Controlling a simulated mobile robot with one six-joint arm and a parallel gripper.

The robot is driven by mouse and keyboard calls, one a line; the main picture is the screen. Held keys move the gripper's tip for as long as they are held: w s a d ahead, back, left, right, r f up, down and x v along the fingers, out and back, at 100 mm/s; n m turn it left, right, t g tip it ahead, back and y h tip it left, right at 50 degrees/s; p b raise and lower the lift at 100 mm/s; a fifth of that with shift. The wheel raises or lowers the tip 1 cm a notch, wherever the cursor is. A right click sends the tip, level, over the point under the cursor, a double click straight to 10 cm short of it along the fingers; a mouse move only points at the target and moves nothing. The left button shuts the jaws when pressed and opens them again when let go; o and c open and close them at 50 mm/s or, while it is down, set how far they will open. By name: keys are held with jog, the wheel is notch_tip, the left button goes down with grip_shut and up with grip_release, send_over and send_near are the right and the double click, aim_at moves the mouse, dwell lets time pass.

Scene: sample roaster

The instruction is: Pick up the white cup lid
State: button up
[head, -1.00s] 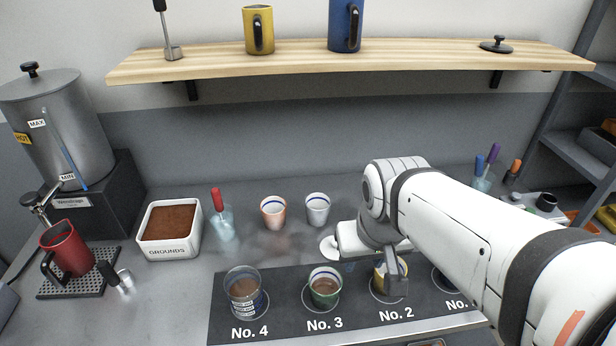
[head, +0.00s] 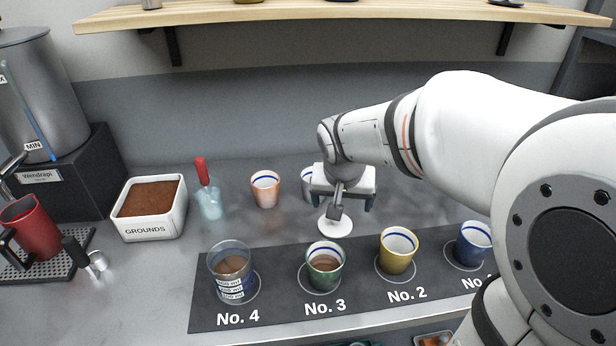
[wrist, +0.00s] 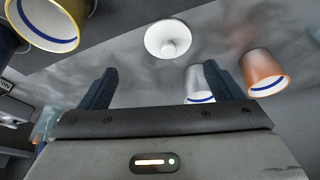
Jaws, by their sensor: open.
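The white cup lid (head: 337,227) lies flat on the grey counter, just behind the dark mat, between the No. 3 and No. 2 places. In the wrist view the lid (wrist: 168,39) is a round white disc with a small raised knob, beyond my fingertips and between their lines. My gripper (head: 342,205) is open and empty, above the lid and apart from it. It hides part of the lid's far side in the head view. Both dark blue fingers of the gripper (wrist: 158,78) show in the wrist view.
A white cup (head: 307,184) stands close behind my gripper, with an orange cup (head: 265,189) left of it. Green (head: 324,267), yellow (head: 397,251) and blue (head: 473,243) cups and a clear glass (head: 231,272) stand on the mat. The shelf (head: 330,14) runs above.

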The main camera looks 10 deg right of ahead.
jog(key=shift+o, duration=1.2)
jog(key=shift+m, duration=0.3)
jog(key=w+f, duration=0.1)
jog(key=w+f+b, duration=0.1)
jog(key=w+f, duration=0.1)
jog(key=f, duration=0.1)
jog(key=shift+w+a+b, duration=0.3)
jog(key=shift+w+a, duration=0.05)
jog(key=shift+w, duration=0.05)
jog(key=x, duration=0.3)
jog(key=b+x, duration=0.1)
jog(key=x, duration=0.3)
jog(key=shift+s+d+f, duration=0.15)
jog(key=shift+d, duration=0.1)
jog(key=shift+c, duration=0.6)
jog(key=c, duration=0.9)
